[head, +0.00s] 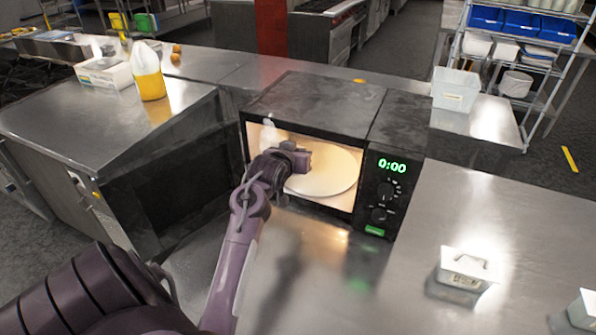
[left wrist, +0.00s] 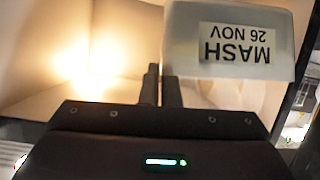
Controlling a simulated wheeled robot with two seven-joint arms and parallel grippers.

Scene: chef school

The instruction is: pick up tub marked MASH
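The tub marked MASH (left wrist: 235,45) is a whitish container with a label reading "MASH 26 NOV", upside down in the left wrist view. My left gripper (head: 303,158) is inside the microwave, above the pale turntable. My right gripper is not in view.
The microwave (head: 315,100) frames the opening with its top and sides; its display reads 0:00. Small lidded tubs (head: 467,268) stand on the right counter, labels unreadable. A white bin (head: 456,88) stands behind. A yellow-filled jug (head: 149,75) stands on the left counter.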

